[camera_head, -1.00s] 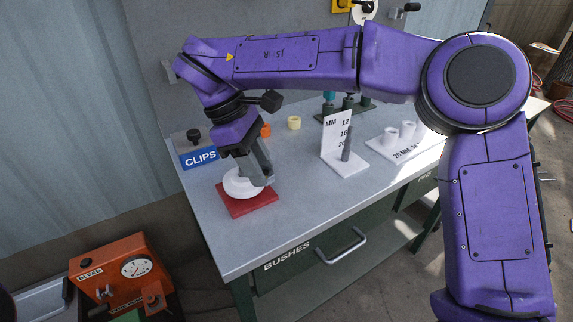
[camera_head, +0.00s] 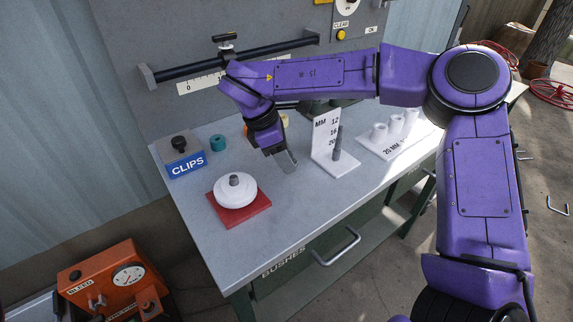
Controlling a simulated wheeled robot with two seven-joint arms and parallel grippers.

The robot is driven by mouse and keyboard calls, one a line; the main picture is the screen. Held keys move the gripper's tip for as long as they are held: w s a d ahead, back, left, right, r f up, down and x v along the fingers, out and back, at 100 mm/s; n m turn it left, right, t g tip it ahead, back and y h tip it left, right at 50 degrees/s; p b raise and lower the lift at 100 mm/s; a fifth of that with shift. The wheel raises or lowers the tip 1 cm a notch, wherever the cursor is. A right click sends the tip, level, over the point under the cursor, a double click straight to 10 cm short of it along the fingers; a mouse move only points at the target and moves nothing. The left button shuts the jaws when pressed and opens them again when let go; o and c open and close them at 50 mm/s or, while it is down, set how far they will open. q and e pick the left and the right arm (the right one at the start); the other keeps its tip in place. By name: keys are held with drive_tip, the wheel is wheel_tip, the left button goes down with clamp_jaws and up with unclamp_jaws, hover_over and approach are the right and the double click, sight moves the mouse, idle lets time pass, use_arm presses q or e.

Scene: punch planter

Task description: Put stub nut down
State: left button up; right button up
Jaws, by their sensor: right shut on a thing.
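My right gripper (camera_head: 285,164) is above the bench, between the white wheel and the size stand. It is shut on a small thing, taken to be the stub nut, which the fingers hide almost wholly. The white wheel (camera_head: 236,195) lies flat on a red pad (camera_head: 238,217) near the bench's left front, with a dark grey stub (camera_head: 234,180) standing in its middle. The gripper is to the right of the wheel and apart from it. My left gripper is not in view.
The size stand (camera_head: 325,135) with a grey pin is right of the gripper. A CLIPS box (camera_head: 184,160) and a teal ring (camera_head: 218,142) are at the back left. A white rack (camera_head: 385,146) holds white bushes. The bench top (camera_head: 290,208) is clear in front.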

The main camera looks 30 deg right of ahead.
sight(286, 178)
drive_tip(key=f, duration=0.3)
drive_tip(key=shift+w+d+f, duration=0.15)
drive_tip(key=shift+d+f, duration=0.1)
drive_tip(key=shift+f, duration=0.1)
drive_tip(key=shift+f+b, duration=0.2)
drive_tip(key=shift+b, duration=0.15)
drive_tip(key=o, duration=1.1)
drive_tip(key=shift+r, duration=0.1)
drive_tip(key=shift+r+p, duration=0.25)
drive_tip(key=shift+p, duration=0.2)
drive_tip(key=v, duration=1.1)
drive_tip(key=shift+a+r, duration=0.15)
drive_tip(key=shift+r, duration=0.25)
